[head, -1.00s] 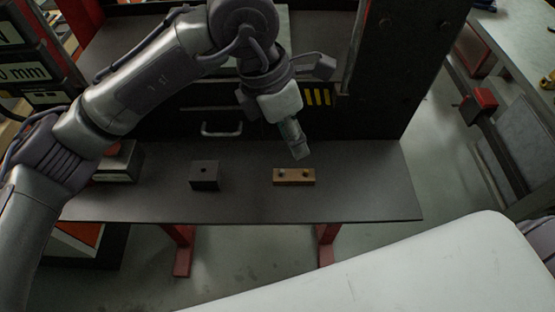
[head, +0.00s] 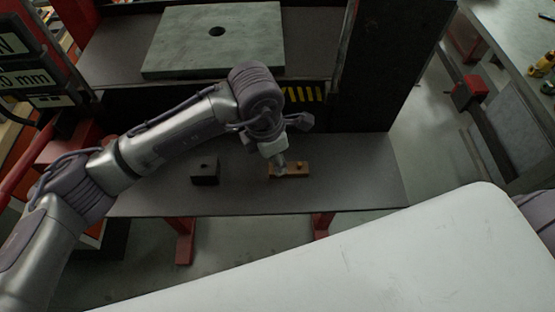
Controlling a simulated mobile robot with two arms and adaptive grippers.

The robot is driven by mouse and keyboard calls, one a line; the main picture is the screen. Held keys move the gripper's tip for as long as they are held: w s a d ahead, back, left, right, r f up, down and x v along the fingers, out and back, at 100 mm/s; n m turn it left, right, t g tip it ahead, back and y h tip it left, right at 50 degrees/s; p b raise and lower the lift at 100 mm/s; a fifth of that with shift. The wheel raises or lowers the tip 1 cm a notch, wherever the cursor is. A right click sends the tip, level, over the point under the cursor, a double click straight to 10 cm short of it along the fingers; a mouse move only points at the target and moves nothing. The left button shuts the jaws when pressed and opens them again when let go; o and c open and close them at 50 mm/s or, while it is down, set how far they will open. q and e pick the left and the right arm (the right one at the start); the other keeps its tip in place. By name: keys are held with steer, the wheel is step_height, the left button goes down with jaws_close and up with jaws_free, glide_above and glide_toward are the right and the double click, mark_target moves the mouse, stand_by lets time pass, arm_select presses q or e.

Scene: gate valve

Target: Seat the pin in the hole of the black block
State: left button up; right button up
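The black block (head: 205,173) sits on the dark shelf, left of the wooden block, with a small dark hole visible in its top. The wooden block (head: 298,172) lies on the same shelf to the right; a small dark round feature shows on its right part. My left gripper (head: 281,168) points down at the left part of the wooden block and hides it. Its fingers are too small to tell open from shut, or whether they touch anything. I cannot make out the pin clearly. My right gripper is not in view.
The dark shelf (head: 350,190) is clear right of the wooden block and in front of both blocks. Above it at the back lies a grey plate (head: 180,45) with a round hole. A dark upright panel (head: 385,70) stands at the right.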

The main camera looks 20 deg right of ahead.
arm_select(q)
steer(key=shift+d+f, duration=0.15)
steer(key=shift+f, duration=0.85)
steer(key=shift+s+f, duration=0.1)
jaws_close()
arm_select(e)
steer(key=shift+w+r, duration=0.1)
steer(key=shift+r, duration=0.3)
